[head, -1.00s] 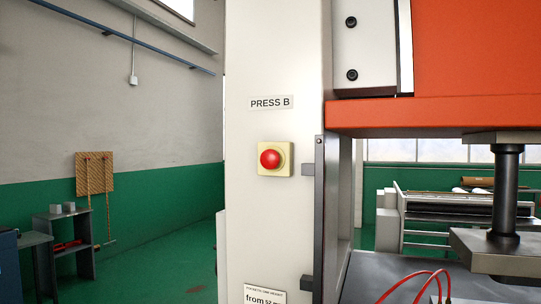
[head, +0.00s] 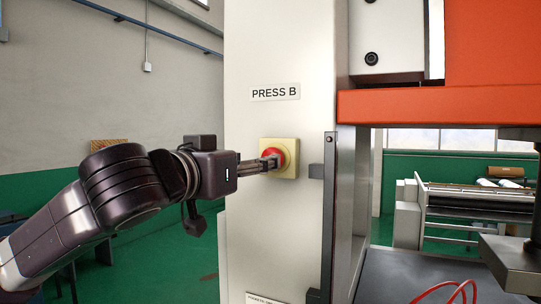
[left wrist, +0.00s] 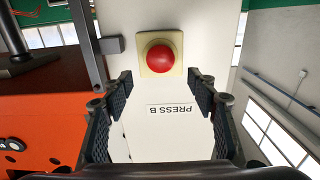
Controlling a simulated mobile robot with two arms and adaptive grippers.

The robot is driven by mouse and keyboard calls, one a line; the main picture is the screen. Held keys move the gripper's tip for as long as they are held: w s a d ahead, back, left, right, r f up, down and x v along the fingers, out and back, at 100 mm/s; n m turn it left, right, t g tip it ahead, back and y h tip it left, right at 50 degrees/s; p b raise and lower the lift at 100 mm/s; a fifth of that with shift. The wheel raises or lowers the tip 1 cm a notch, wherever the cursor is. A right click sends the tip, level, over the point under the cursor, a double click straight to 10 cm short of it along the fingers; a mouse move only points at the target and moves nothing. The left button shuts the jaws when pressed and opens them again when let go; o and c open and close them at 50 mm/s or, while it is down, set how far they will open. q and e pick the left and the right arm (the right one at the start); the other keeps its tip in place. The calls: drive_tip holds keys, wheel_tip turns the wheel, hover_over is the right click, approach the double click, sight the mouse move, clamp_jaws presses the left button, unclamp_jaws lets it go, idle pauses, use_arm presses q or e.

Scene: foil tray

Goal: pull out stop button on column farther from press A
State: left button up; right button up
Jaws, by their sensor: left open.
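The red stop button (head: 273,155) sits on a yellow square box on the white column (head: 275,220) labelled PRESS B (head: 275,93). In the head view, my left gripper (head: 272,163) reaches in from the left with its fingertips at the button and hides part of it. In the left wrist view, the stop button (left wrist: 158,57) is ahead of the fingers, near the top middle, with the label upside down below it. The left gripper (left wrist: 162,85) is open, its two fingers apart with nothing between them. I cannot tell whether a fingertip touches the button. My right gripper is not in view.
A dark vertical bar (head: 329,215) on brackets runs just right of the button box. The orange press body (head: 430,104) and red cables (head: 455,292) are farther right. A conveyor-like machine (head: 470,203) stands behind.

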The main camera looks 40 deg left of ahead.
use_arm(q)
drive_tip(key=p+x, duration=0.3)
drive_tip(key=x, duration=0.4)
drive_tip(key=shift+w+p, duration=0.15)
drive_tip(key=shift+p, duration=0.15)
drive_tip(key=shift+f, duration=0.1)
